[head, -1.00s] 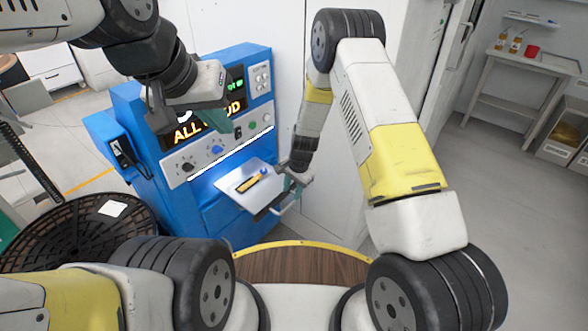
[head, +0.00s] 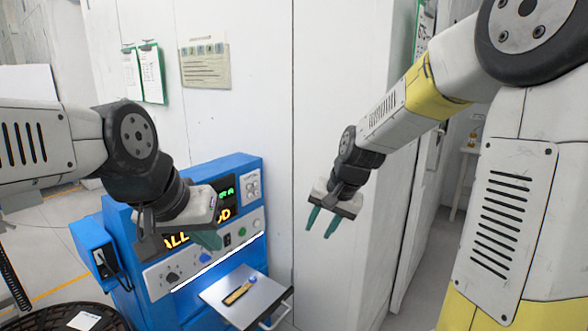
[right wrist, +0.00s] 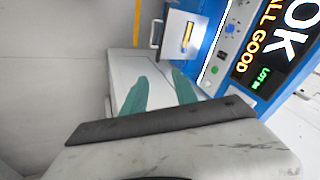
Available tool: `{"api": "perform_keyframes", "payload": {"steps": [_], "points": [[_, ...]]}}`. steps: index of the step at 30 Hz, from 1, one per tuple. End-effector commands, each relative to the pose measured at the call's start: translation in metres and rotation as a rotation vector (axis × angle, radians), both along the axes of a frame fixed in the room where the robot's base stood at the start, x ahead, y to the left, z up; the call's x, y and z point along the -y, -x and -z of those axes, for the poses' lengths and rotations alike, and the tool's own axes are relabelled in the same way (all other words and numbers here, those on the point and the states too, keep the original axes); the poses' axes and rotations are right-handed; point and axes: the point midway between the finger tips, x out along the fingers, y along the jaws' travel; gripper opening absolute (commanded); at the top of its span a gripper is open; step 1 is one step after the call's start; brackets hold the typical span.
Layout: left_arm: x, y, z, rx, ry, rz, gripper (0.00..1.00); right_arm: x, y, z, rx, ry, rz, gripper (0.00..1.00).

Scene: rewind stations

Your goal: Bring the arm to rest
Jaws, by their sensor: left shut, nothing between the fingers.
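My left gripper (head: 205,240) is shut and empty, in front of the blue machine (head: 240,172). It covers part of the machine's "ALL GOOD" display. My right gripper (head: 322,224) is open and empty, in the air right of the machine and before the white wall. Its two teal fingers stand apart in the right wrist view (right wrist: 160,92). The machine's pale tray (head: 262,296) is pulled out, with a yellow and dark strip (head: 238,293) and a small blue piece on it. The right gripper is above the tray and apart from its handle (head: 276,322).
A dark round perforated top (head: 60,318) stands at the lower left. A blue side box (head: 97,252) is fixed to the machine's left. Clipboards (head: 152,74) and a notice (head: 203,66) hang on the back wall. The space between both grippers is free.

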Motion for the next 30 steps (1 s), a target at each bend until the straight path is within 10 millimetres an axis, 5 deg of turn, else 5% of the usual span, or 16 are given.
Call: {"api": "perform_keyframes", "payload": {"steps": [6,15,21,30], "points": [[0.0,0.0,0.0,0.0,0.0,0.0,0.0,0.035,0.072,-0.062,0.12,0.052,-0.1,0.34],[0.0,0.0,0.0,0.0,0.0,0.0,0.0,0.069,0.163,-0.092,0.245,0.161,-0.21,0.34],[0.0,0.0,0.0,0.0,0.0,0.0,0.0,0.077,0.188,-0.093,0.273,0.199,-0.237,0.34],[0.0,0.0,0.0,0.0,0.0,0.0,0.0,0.077,0.19,-0.093,0.276,0.202,-0.241,0.34]]}}
